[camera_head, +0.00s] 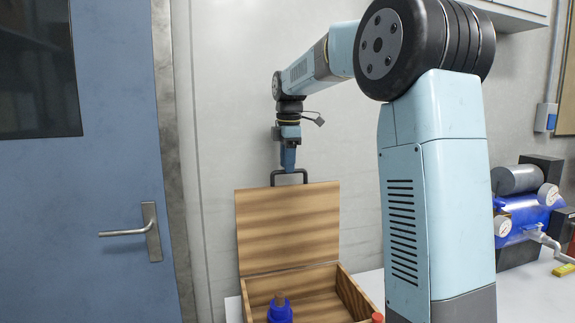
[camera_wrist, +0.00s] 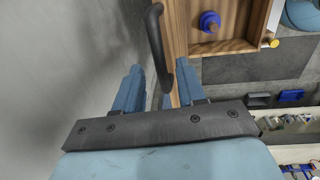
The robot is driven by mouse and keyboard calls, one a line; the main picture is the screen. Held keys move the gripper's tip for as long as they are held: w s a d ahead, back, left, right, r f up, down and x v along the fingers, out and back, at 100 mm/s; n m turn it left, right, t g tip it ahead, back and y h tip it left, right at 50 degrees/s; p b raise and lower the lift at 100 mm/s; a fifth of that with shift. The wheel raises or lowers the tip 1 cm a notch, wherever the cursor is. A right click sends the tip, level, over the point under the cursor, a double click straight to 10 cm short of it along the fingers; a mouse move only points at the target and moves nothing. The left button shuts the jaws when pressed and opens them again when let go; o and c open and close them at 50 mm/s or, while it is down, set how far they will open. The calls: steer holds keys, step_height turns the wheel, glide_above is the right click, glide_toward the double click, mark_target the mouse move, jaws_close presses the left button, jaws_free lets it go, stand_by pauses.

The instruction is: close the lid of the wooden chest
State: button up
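The wooden chest (camera_head: 355,294) stands on a white bench with its lid (camera_head: 287,228) raised about upright. A dark handle (camera_head: 289,174) sits on the lid's top edge. My gripper (camera_head: 288,166) points down at the middle of this handle from above. In the wrist view my gripper (camera_wrist: 160,80) has its two blue fingers apart, with the handle (camera_wrist: 156,42) running between them. I cannot tell whether either finger touches it. The lid shows edge-on in the wrist view, beside the chest's open box (camera_wrist: 262,18).
A blue bottle-like object (camera_head: 280,311) stands inside the chest. A red-topped item (camera_head: 377,318) is by its front right corner. A wall is close behind the lid. A blue door (camera_head: 100,170) is at left, and blue machinery (camera_head: 525,212) stands on the bench at right.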

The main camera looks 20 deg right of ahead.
steer(key=shift+f, duration=0.5)
jaws_close()
stand_by(0.4)
